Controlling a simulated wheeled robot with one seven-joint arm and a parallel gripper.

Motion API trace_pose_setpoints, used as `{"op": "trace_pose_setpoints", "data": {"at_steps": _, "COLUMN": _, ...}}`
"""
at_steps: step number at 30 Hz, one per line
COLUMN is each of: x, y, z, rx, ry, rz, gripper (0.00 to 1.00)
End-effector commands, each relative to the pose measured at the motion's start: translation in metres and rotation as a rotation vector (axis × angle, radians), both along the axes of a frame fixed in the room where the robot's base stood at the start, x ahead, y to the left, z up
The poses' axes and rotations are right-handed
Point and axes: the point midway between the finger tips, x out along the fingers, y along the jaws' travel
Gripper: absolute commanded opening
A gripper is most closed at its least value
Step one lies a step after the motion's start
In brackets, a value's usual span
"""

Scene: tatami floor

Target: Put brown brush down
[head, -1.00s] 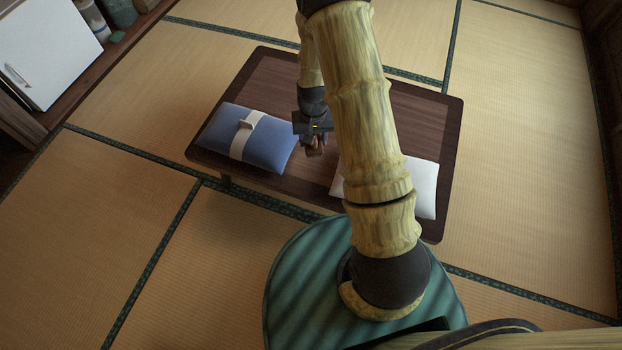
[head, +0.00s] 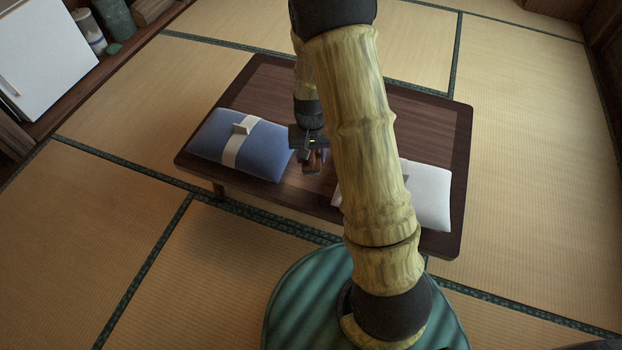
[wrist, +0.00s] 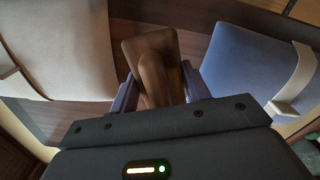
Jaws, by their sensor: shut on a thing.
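My gripper (wrist: 157,92) is shut on the brown brush (wrist: 152,52). In the wrist view the brush sits between the two fingers, over the dark tabletop. In the head view the brush (head: 313,161) hangs just below my gripper (head: 311,150), between the blue cushion and the white cushion. I cannot tell whether the brush touches the tabletop. Part of the brush is hidden by the fingers and the gripper body.
The low dark wooden table (head: 262,80) stands on tatami. A blue cushion (head: 260,155) with a white band lies on its left part, a white cushion (head: 430,198) on its right, partly hidden by my arm. The table's far part looks clear. A white cabinet (head: 45,55) stands far left.

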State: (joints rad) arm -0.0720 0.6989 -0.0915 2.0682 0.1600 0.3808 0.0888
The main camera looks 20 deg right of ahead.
Motion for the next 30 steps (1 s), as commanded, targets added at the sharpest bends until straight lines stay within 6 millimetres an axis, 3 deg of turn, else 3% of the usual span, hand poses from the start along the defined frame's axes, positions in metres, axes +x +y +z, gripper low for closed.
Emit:
{"op": "trace_pose_setpoints", "data": {"at_steps": 8, "x": 0.000, "y": 0.000, "z": -0.046, "rx": 0.000, "ry": 0.001, "rz": -0.001, "gripper": 0.22}}
{"op": "trace_pose_setpoints", "data": {"at_steps": 20, "x": 0.000, "y": 0.000, "z": -0.051, "rx": 0.000, "ry": 0.001, "rz": 0.000, "gripper": 0.22}}
{"op": "trace_pose_setpoints", "data": {"at_steps": 30, "x": 0.000, "y": 0.000, "z": -0.099, "rx": 0.000, "ry": 0.001, "rz": 0.000, "gripper": 0.22}}
